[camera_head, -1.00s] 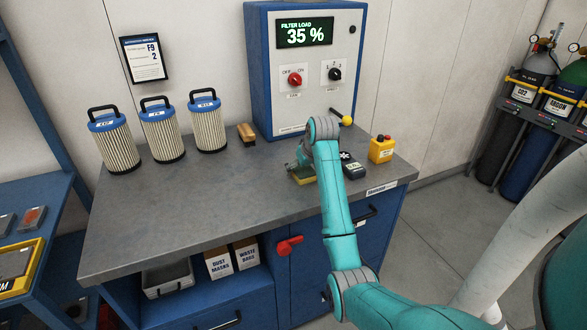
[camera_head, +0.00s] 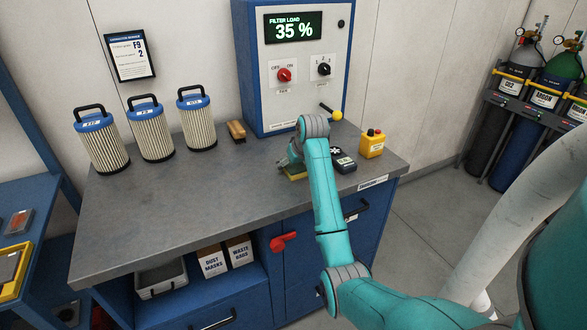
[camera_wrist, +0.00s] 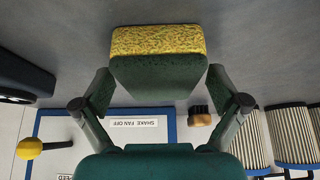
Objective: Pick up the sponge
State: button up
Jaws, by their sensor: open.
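The sponge has a yellow speckled side (camera_wrist: 158,41) and a dark green side in the wrist view. In the head view a yellow part of it (camera_head: 296,173) shows on the workbench (camera_head: 215,190), partly hidden by my arm. My gripper (camera_wrist: 160,76) is open, with one finger on each side of the sponge. A narrow gap shows at the fingers, and I cannot tell if either touches it. In the head view my gripper (camera_head: 288,160) is low over the bench and mostly hidden behind my wrist.
A dark handheld device (camera_head: 343,160) and a yellow button box (camera_head: 372,144) stand close on the right. The control cabinet (camera_head: 290,100) with its yellow-knobbed lever (camera_head: 337,115) is behind. A brush (camera_head: 236,131) and three filters (camera_head: 151,132) stand left. The bench's front left is clear.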

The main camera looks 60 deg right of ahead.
jog(key=c, duration=0.9)
jog(key=shift+o, duration=0.2)
notch_tip(320, 180, up, 11)
jog(key=shift+f, duration=0.2)
jog(key=shift+o, duration=0.7)
jog(key=c, duration=0.4)
jog(key=shift+w+a, duration=0.1)
